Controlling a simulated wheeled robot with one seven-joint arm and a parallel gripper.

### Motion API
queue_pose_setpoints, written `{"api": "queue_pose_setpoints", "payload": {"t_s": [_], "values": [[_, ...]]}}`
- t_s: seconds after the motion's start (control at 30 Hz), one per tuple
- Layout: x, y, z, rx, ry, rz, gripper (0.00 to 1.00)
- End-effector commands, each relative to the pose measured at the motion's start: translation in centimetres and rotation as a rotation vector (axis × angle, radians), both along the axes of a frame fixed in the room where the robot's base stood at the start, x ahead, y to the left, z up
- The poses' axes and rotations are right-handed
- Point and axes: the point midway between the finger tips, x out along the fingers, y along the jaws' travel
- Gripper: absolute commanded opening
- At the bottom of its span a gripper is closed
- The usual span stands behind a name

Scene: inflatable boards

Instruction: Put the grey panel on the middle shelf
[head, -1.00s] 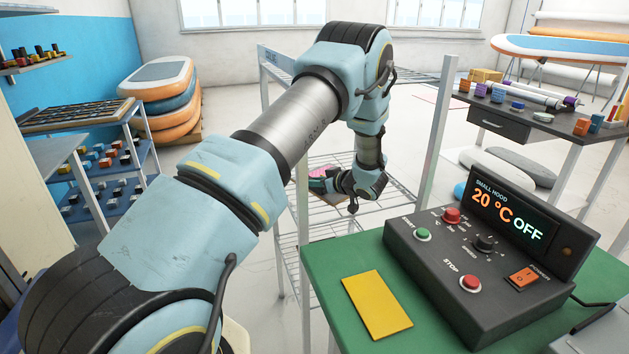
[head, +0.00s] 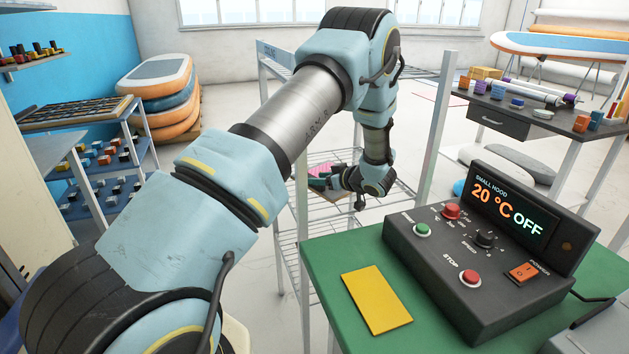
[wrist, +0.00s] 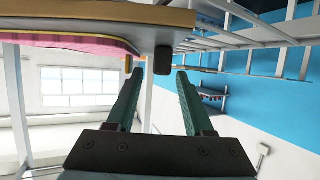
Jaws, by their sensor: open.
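A wire shelf rack (head: 303,215) stands ahead of me, and my arm reaches in at its middle shelf. My gripper (wrist: 157,72) is open, with nothing between its two teal fingers in the wrist view. In the head view its fingers are hard to make out behind my wrist. A flat greyish panel (wrist: 185,22) with a tan edge lies across the top of the wrist view, just beyond the fingertips. It seems to be the grey panel, apart from the fingers. A pink piece (wrist: 60,44) lies along it and also shows at the shelf in the head view (head: 321,171).
A green table (head: 330,262) with a yellow card (head: 376,301) and a black control box (head: 470,265) stands front right. The rack's right post (head: 437,130) rises beside my wrist. A drawer bench (head: 510,125) is at the right, and stacked boards (head: 158,95) are at the back left.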

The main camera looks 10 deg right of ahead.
Motion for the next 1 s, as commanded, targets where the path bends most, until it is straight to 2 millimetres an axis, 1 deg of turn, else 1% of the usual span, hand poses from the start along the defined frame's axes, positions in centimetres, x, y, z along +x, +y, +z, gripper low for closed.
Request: {"api": "queue_pose_setpoints", "payload": {"t_s": [0.03,0.2,0.3,0.43,0.6,0.9,0.97,1.0], "values": [[-0.9,-0.7,0.2,-0.002,0.0,-0.004,0.52],[-3.8,-2.3,1.6,-0.003,0.0,-0.003,0.52],[-5.3,-3.1,2.4,-0.002,-0.001,-0.001,0.52],[-6.6,-3.9,3.1,0.0,0.0,-0.001,0.52],[-7.4,-4.3,3.5,0.0,0.0,0.0,0.52],[-7.5,-4.3,3.6,0.0,0.0,0.001,0.52],[-7.5,-4.3,4.0,0.0,0.0,0.0,0.52],[-7.5,-4.3,4.5,-0.001,0.0,0.0,0.52]]}}
